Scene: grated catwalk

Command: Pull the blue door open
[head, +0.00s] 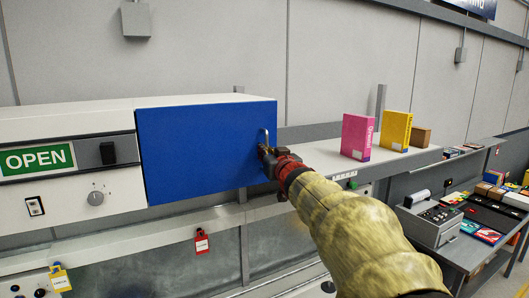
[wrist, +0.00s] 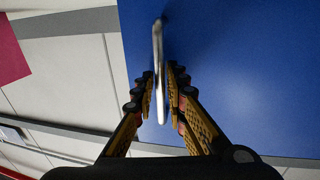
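The blue door (head: 200,148) is a flat panel on the front of a white cabinet and looks closed, with no gap that I can see along its edges. A pale metal bar handle (head: 266,139) stands upright near its right edge. In the wrist view the handle (wrist: 158,60) runs between the fingers of my gripper (wrist: 161,85). The fingers are close together, one on each side of the bar, and appear shut on it. In the head view my gripper (head: 266,153) is at the handle's lower part, and the forearm partly hides the shelf behind.
A pink box (head: 356,137) and a yellow box (head: 396,130) stand on the ledge at right. A grey device (head: 432,222) sits on a low table.

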